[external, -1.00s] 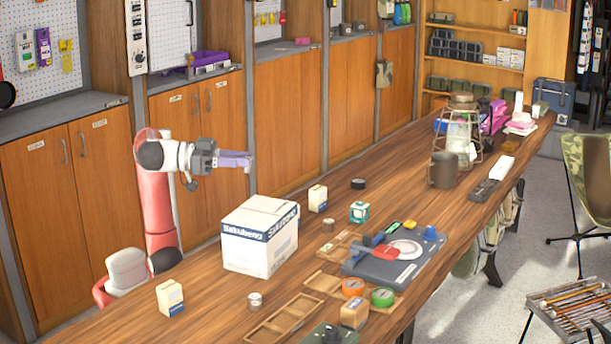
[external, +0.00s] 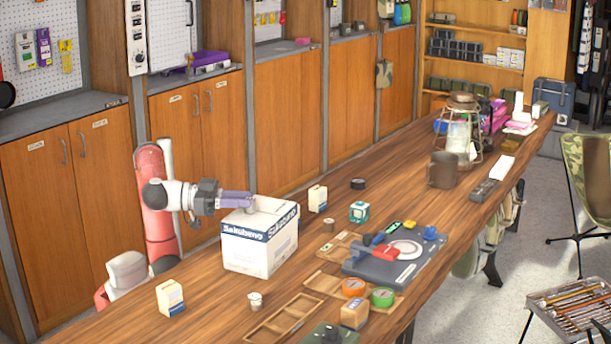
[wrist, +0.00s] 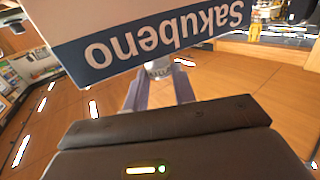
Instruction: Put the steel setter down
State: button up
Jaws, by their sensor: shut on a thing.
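The steel setter (wrist: 158,69) shows as a small silvery piece between my fingertips in the wrist view, mostly hidden. My gripper (wrist: 160,80) is shut on it. In the external view my gripper (external: 250,200) is by the back left top edge of the white Sakubeno box (external: 247,252), pointing right. The box's lettered side (wrist: 150,45) fills the top of the wrist view, upside down, close to the fingertips. I cannot tell whether they touch.
The wooden table (external: 215,315) holds a small carton (external: 170,298) and a small tin (external: 255,300) in front of the box. A wooden tray (external: 283,318) and a dark blue board (external: 385,270) lie to the right. Bare wood shows left of the box.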

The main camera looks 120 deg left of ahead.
jog(key=shift+f, duration=0.1)
jog(key=o, duration=1)
jog(key=shift+o, duration=0.2)
jog(key=shift+s+d, duration=0.2)
jog(key=v, duration=1.1)
jog(key=shift+s+p, duration=0.25)
jog(key=shift+p, duration=0.1)
